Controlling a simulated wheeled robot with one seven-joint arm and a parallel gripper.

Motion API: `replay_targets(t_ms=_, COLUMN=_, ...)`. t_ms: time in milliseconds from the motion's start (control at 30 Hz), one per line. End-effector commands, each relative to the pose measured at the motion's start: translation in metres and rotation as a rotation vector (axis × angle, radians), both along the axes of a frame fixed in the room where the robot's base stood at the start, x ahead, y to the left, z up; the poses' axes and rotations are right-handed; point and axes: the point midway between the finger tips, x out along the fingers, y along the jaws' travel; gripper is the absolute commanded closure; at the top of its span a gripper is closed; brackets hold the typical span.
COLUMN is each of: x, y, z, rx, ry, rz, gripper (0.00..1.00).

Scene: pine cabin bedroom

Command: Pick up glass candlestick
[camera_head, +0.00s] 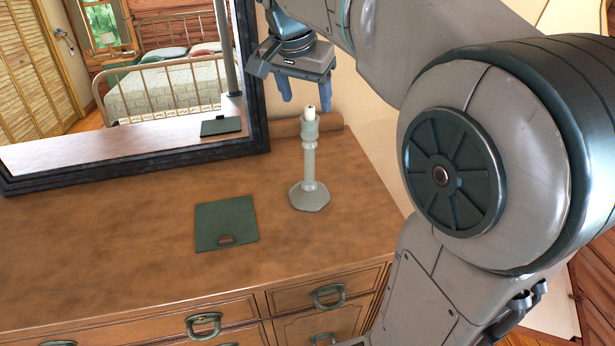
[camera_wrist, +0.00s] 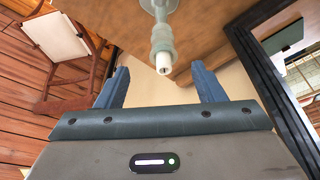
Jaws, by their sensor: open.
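The glass candlestick (camera_head: 309,165) is pale grey-green with a broad faceted base and a short white candle stub at its top. It stands upright on the wooden dresser top (camera_head: 130,225), near the right end. My gripper (camera_head: 305,97) is open and empty, its blue fingers pointing down just above the candlestick's top. In the wrist view, the candlestick (camera_wrist: 162,38) shows with its candle end toward the gap between the fingers (camera_wrist: 160,82), and nothing is between the fingertips.
A dark-framed mirror (camera_head: 262,80) stands at the back of the dresser, close left of my gripper. A flat green folder-like item (camera_head: 226,223) lies left of the candlestick. A chair (camera_wrist: 65,45) stands on the plank floor in the wrist view. The dresser's left and front top is clear.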

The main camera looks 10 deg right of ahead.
Motion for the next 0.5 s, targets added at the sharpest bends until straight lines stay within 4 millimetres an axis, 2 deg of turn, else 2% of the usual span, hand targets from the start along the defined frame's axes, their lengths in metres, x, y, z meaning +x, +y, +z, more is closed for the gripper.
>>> replay_targets(t_ms=100, x=0.005, y=-0.005, z=-0.023, rx=0.000, ry=0.004, rz=0.000, gripper=0.37)
replay_targets(t_ms=200, x=0.008, y=-0.007, z=-0.035, rx=0.000, ry=0.002, rz=0.001, gripper=0.37)
replay_targets(t_ms=367, x=0.011, y=-0.009, z=-0.044, rx=0.000, ry=0.000, rz=0.001, gripper=0.37)
replay_targets(t_ms=500, x=0.018, y=-0.013, z=-0.058, rx=0.000, ry=0.004, rz=0.000, gripper=0.37)
